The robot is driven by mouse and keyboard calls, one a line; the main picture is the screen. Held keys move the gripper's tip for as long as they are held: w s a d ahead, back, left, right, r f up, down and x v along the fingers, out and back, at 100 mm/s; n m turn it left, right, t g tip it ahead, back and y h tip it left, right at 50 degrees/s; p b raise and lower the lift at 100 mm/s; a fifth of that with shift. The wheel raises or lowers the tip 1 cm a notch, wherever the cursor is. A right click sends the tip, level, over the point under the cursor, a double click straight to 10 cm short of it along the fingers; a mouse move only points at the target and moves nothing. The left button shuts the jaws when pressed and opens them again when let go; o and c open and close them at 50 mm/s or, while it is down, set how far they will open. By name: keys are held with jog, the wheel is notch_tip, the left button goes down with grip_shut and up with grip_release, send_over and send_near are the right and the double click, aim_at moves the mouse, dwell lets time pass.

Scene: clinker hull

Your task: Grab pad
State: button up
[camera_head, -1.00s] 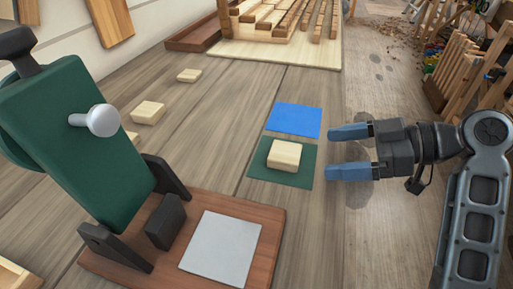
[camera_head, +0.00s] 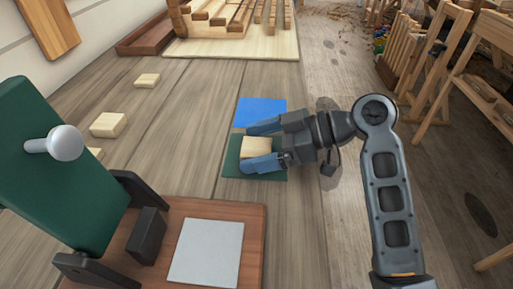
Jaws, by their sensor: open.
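A pale wooden pad (camera_head: 256,146) lies on a dark green square (camera_head: 232,160) on the workbench. My gripper (camera_head: 256,147) is open, with its blue-grey fingers pointing left. One finger lies on the far side of the pad and the other on the near side, partly covering it. I cannot tell whether either finger touches the pad. The fingers also cover part of the green square.
A blue square (camera_head: 262,111) lies just behind the green one. A green machine (camera_head: 55,165) with a silver knob stands at left on a brown base (camera_head: 254,217) bearing a light grey square (camera_head: 207,252). Other wooden blocks (camera_head: 108,125) lie at left. A slatted wooden model (camera_head: 230,49) stands behind.

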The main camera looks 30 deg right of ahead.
jog(key=c, duration=1)
jog(key=shift+c, duration=0.2)
